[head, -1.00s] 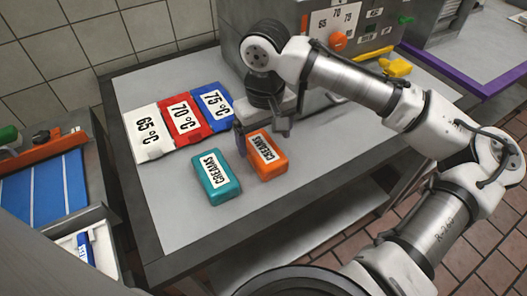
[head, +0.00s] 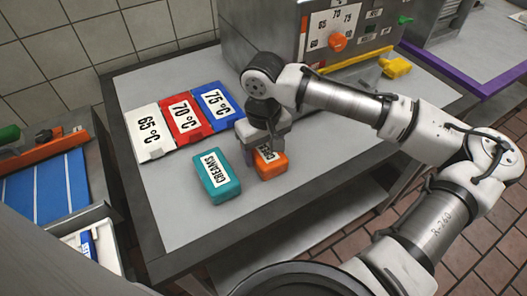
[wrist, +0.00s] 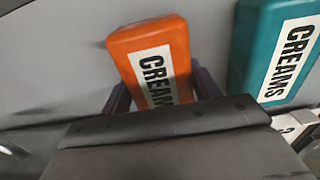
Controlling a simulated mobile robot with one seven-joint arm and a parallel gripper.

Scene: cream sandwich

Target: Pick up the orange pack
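The orange pack (head: 272,169), labelled CREAMS, lies on the grey table, partly hidden under my gripper in the head view. In the wrist view the orange pack (wrist: 150,55) sits between my two fingers, its lower end hidden by the gripper body. My gripper (wrist: 163,95) is open, with one dark finger on each side of the pack. I cannot tell whether either finger touches it. In the head view my gripper (head: 264,155) is low over the pack.
A teal CREAMS pack (head: 216,178) lies close to the left of the orange one; it also shows in the wrist view (wrist: 272,50). White (head: 148,131), red (head: 186,121) and blue (head: 215,106) temperature mats lie behind. A machine with an orange knob (head: 338,41) stands at the back.

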